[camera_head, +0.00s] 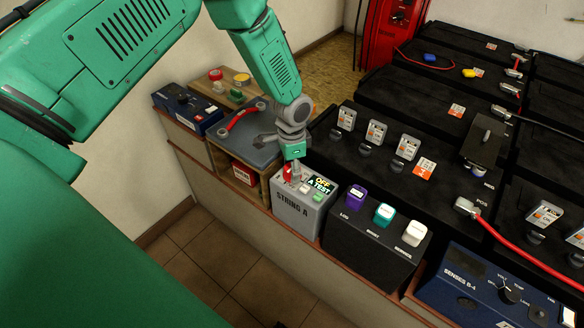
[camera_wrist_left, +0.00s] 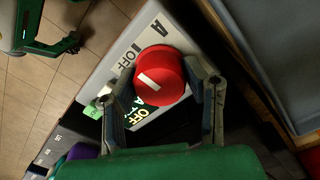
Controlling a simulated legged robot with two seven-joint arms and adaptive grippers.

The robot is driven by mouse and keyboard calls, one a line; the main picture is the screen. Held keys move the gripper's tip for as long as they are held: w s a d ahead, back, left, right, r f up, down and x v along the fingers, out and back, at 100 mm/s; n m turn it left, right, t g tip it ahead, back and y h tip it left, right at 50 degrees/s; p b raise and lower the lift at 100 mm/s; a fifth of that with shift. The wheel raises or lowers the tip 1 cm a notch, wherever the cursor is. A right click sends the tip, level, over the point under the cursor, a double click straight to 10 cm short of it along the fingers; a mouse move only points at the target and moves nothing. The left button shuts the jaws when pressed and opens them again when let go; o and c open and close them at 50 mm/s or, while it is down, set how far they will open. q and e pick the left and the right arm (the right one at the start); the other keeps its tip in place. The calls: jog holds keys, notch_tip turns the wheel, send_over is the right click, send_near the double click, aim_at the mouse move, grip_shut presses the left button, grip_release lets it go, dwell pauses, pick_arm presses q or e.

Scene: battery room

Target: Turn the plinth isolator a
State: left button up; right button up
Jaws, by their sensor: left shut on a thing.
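The plinth isolator A is a red round knob (camera_wrist_left: 160,76) with a white mark, on top of a small grey box (camera_head: 296,214) lettered STRING A. My left gripper (camera_head: 293,172) reaches down onto it from above. In the left wrist view the two fingers of my left gripper (camera_wrist_left: 162,88) stand on either side of the knob, shut on it. The white mark lies slantwise, and an OFF label (camera_wrist_left: 127,60) shows beside the knob. In the head view the knob is mostly hidden by the fingers.
A black box (camera_head: 372,255) with purple, teal and white switches stands right of the grey box. Black batteries (camera_head: 450,130) fill the right side. Tiled floor (camera_head: 215,265) is open in front.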

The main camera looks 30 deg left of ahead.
pick_arm(q)
jog(key=shift+w+d+r, duration=0.1)
jog(key=shift+w+r, duration=0.05)
jog(key=shift+w, duration=0.15)
jog(key=o, duration=1.2)
jog(key=shift+c, duration=0.2)
jog(key=shift+s, duration=0.1)
notch_tip(320, 180, up, 12)
jog(key=shift+w+f, duration=0.2)
jog(key=shift+f, duration=0.1)
